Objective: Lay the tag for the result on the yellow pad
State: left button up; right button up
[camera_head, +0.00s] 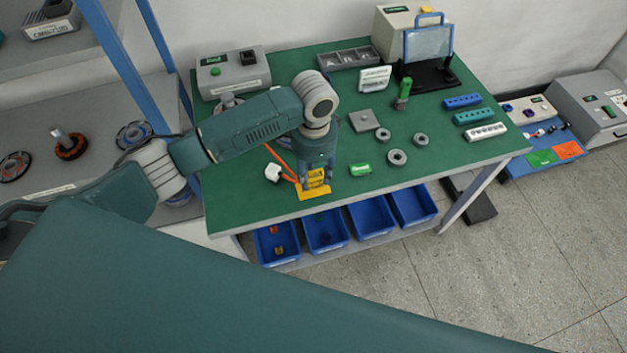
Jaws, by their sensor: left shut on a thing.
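The yellow pad (321,194) lies near the front edge of the green table. My left gripper (315,184) points down over the pad and covers part of it. It is shut on what looks like a small yellow tag (316,173), mostly hidden by the fingers. I cannot tell whether this tag touches the pad. A green tag (360,169) lies on the table to the right of the pad. My right gripper is not in view.
Grey rings (397,157) and a square plate (363,120) lie to the right. Blue bins (370,218) stand below the table's front edge. The table's right front is clear.

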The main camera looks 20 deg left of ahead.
aim_at(314, 178)
pick_arm(q)
notch_tip(314, 178, down, 4)
jog(key=shift+s+f, duration=0.1)
jog(key=shift+f, duration=0.15)
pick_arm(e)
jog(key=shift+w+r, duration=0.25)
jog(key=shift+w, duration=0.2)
pick_arm(q)
jog(key=o, duration=0.9)
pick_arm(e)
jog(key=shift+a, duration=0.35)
pick_arm(q)
notch_tip(314, 178, up, 11)
jog(key=shift+b, duration=0.5)
jog(key=shift+r, duration=0.65)
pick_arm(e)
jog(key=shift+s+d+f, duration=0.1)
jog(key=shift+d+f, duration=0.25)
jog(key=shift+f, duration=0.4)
